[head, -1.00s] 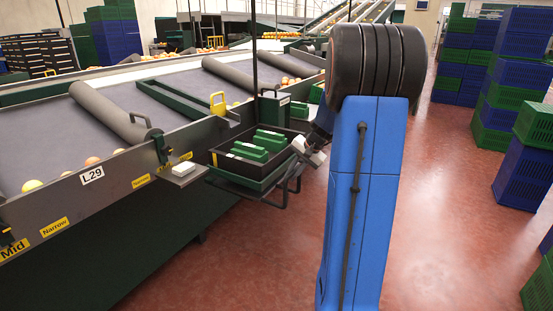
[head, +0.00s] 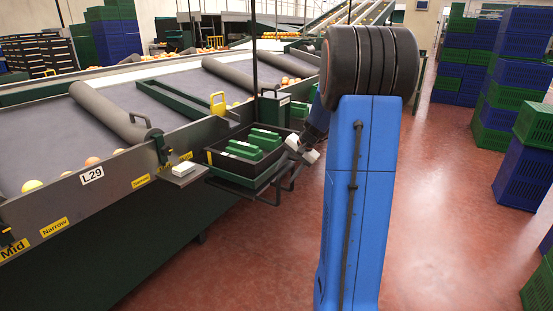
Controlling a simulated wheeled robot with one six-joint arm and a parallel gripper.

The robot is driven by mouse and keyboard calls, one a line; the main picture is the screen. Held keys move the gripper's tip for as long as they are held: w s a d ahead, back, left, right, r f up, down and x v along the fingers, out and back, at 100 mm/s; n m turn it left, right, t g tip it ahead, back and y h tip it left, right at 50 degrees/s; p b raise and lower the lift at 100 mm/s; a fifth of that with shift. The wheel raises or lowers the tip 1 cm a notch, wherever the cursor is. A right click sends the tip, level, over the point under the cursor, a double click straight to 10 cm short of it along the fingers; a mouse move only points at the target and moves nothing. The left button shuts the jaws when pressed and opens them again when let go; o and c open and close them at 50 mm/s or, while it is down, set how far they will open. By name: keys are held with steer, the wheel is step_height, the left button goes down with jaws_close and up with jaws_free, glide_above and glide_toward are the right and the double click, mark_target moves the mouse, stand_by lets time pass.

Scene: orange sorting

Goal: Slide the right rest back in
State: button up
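The right rest (head: 284,187) is a dark frame with a bar at its outer end, sticking out from the side of the sorting table. A black crate (head: 231,163) with a green lower edge sits on it, holding several green packs (head: 253,144). My gripper (head: 303,152) has pale finger parts and is at the crate's right side, close to the rest's outer bar. I cannot tell whether it touches the bar or the crate. Its fingers are too small and partly hidden by my blue arm to show whether they are open or shut.
The sorting table (head: 60,195) runs along the left, with a few oranges on its grey belts. A small ledge with a white block (head: 184,168) juts out left of the crate. Stacks of blue and green crates (head: 510,90) stand at the right. The red floor between is clear.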

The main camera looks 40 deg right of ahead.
steer(key=shift+r, duration=0.1)
steer(key=shift+r, duration=3.4)
